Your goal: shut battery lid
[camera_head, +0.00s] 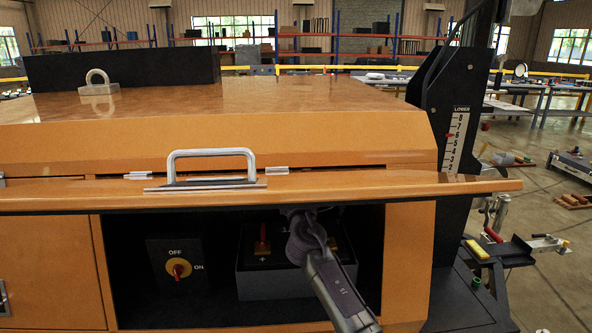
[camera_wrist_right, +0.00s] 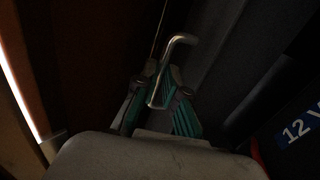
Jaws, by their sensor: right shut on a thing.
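The battery lid (camera_head: 400,186) is an orange panel with a silver handle (camera_head: 212,165). It stands raised, seen nearly edge-on, above the open dark compartment. The battery (camera_head: 270,285) sits inside the compartment, with red and yellow parts on top. My right arm reaches into the compartment under the lid, with the gripper (camera_head: 300,220) partly in shadow in front of the battery. In the right wrist view, the green-padded fingers of my right gripper (camera_wrist_right: 162,92) are shut on a thin bent metal rod (camera_wrist_right: 180,40). Where the rod's far end goes is too dark to tell. My left gripper is out of view.
A yellow and red OFF/ON switch (camera_head: 179,269) is left of the battery. A black mast (camera_head: 455,110) with a numbered scale stands at the right. The lid's edge juts out over my arm. Open floor with scattered tools lies at the far right.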

